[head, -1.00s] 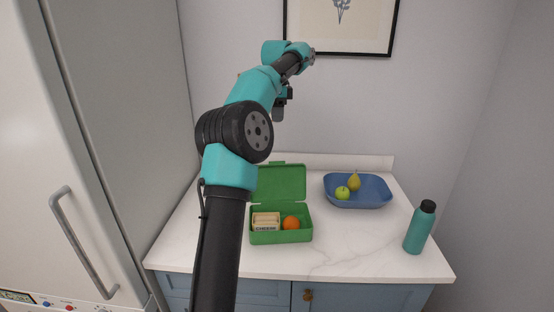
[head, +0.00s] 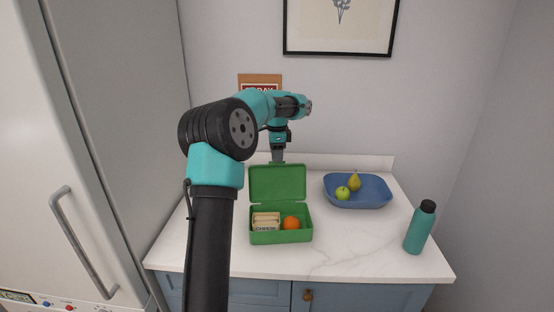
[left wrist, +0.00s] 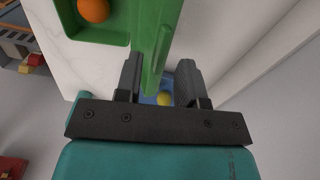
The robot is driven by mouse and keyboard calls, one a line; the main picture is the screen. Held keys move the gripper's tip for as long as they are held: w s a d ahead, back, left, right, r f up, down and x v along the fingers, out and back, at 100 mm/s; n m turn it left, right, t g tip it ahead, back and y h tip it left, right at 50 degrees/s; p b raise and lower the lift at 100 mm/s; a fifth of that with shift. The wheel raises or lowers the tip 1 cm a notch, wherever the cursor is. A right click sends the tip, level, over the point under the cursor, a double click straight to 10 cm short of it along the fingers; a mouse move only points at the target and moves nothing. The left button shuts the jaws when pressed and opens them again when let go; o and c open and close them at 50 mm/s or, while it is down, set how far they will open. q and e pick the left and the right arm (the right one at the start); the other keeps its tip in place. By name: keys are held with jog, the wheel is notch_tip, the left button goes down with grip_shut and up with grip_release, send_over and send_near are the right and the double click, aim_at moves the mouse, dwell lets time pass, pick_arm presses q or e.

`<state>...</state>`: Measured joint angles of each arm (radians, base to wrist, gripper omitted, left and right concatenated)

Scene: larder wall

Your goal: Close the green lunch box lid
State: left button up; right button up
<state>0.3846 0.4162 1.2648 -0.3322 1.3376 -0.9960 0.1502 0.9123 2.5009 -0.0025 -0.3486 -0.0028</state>
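The green lunch box (head: 280,238) stands on the counter with its lid (head: 278,184) up, tilted back toward the wall. It holds a block labelled cheese (head: 265,222) and an orange (head: 291,223). My left gripper (head: 278,158) points down at the top edge of the lid. In the left wrist view the lid (left wrist: 156,38) shows between the fingers of that gripper (left wrist: 159,82). The fingers are apart, with a gap beside the lid; I cannot tell whether either touches it. My right gripper is not in view.
A blue bowl (head: 368,201) with a green apple (head: 342,193) and a pear (head: 354,182) stands right of the box. A teal bottle (head: 420,228) stands near the right edge. The marble counter (head: 345,247) is clear in front. A fridge (head: 105,190) rises at left.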

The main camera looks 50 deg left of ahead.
pick_arm(q)
jog(key=shift+f, duration=1)
grip_shut()
